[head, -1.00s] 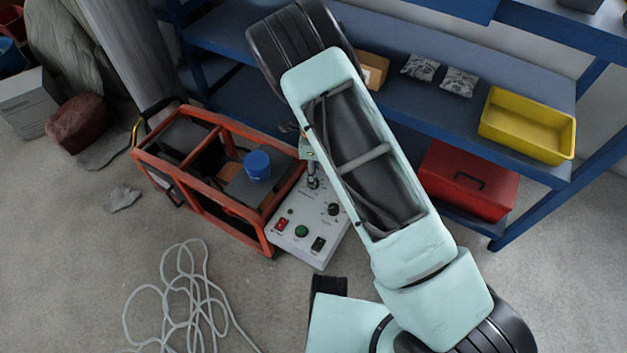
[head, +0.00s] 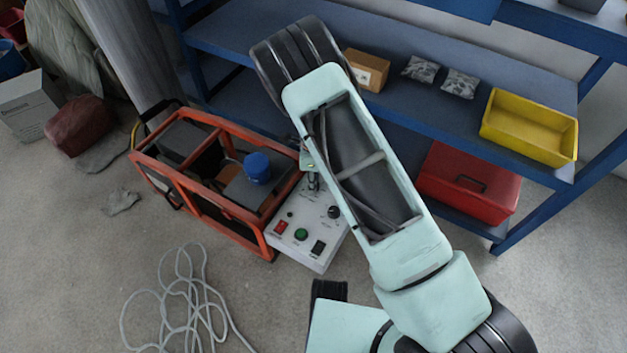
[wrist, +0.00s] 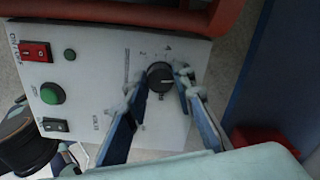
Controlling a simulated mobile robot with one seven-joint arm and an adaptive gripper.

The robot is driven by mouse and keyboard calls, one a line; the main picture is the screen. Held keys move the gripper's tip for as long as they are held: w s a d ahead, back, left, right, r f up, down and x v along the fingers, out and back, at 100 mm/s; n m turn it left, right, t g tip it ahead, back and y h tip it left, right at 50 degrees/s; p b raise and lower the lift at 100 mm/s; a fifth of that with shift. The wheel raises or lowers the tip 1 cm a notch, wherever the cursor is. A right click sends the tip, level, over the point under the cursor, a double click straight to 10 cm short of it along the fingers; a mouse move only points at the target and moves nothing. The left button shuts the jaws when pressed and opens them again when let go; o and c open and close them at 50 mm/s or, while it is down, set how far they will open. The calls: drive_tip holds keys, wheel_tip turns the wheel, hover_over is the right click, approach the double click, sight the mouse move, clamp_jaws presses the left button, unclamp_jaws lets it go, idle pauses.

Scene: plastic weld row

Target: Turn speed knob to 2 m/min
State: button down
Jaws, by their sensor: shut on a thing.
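The speed knob (wrist: 160,77) is a round black dial with a pale pointer line on the grey-white control panel (wrist: 108,62), with small scale figures around it. The exact setting is too small to read. In the wrist view my gripper (wrist: 158,84) has one fingertip on each side of the knob and is shut on it. In the head view the panel (head: 290,250) is fixed at the end of the orange-framed machine.
The panel also has a red switch (wrist: 35,52), a green button (wrist: 52,93), a black switch (wrist: 55,125) and a second black knob (head: 333,211). The orange frame (head: 205,203) borders the panel. A blue shelf (head: 400,105) stands behind; a pale cable (head: 190,300) lies on the floor.

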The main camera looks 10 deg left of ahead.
idle(0.3)
drive_tip(key=n, duration=0.5)
drive_tip(key=shift+n, duration=0.4)
drive_tip(key=n, duration=1.2)
drive_tip(key=shift+d+n+b, duration=0.1)
drive_tip(key=shift+n+b, duration=0.25)
drive_tip(key=shift+n, duration=0.05)
drive_tip(key=n, duration=0.6)
drive_tip(key=c, duration=1.6)
unclamp_jaws()
